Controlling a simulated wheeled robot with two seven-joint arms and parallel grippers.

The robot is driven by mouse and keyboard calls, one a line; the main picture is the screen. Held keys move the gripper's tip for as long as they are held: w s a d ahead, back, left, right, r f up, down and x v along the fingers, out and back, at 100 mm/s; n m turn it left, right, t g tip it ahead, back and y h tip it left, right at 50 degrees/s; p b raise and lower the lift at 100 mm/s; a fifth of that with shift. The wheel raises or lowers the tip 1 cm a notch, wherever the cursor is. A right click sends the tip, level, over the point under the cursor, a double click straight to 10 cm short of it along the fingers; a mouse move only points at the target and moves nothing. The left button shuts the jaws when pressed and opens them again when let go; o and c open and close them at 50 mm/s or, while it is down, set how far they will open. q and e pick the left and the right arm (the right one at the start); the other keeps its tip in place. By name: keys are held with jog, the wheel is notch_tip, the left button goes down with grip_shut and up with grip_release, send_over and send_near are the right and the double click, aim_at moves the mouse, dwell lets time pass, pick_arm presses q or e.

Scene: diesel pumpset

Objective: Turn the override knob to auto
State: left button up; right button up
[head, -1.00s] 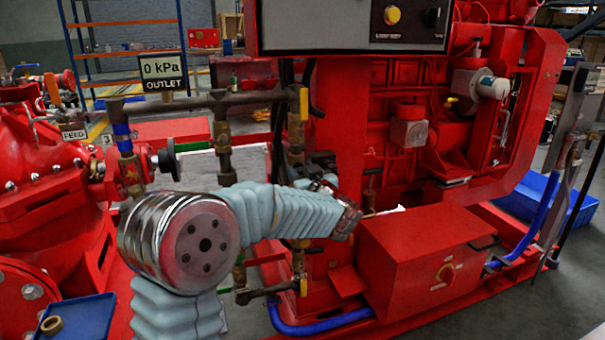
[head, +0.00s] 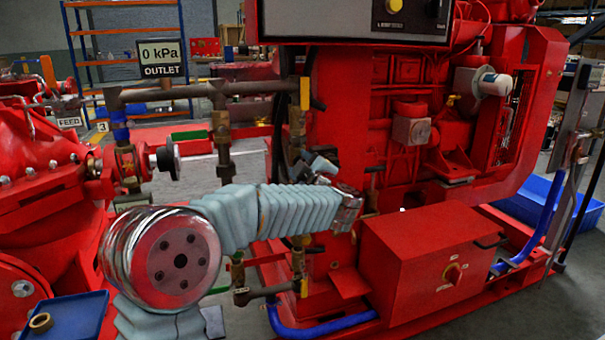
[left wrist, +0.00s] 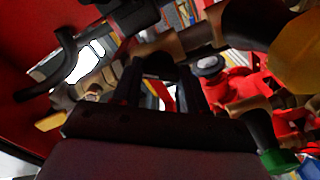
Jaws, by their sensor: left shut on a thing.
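A black knob (head: 437,7) shows at the top edge on the grey control panel (head: 350,22), right of a yellow button (head: 394,5). I cannot tell which is the override knob; no setting is readable. My left gripper (head: 308,160) is at the brass pipework, well below the panel and left of the red box. In the left wrist view its dark fingers (left wrist: 160,88) are around a brown pipe fitting (left wrist: 158,48); the contact is dark. My right gripper is not in view.
Vertical pipes with yellow levers (head: 304,92) stand close around my left gripper. The red engine (head: 420,130) fills the right behind it. A blue tray (head: 75,320) holds a brass ring (head: 40,322) at lower left. A blue hose (head: 320,326) runs along the base.

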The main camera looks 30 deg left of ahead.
pick_arm(q)
jog(key=n+b, duration=0.2)
jog(key=n, duration=0.1)
jog(key=shift+f+n, duration=0.15)
jog(key=shift+n, duration=0.25)
jog(key=shift+n+b, duration=0.6)
jog(key=shift+n, duration=0.9)
jog(key=o, duration=1.1)
jog(key=shift+c, duration=0.2)
jog(key=p+v, duration=0.1)
jog(key=v, duration=1.2)
jog(key=shift+s+d, duration=0.2)
jog(key=shift+s, duration=0.15)
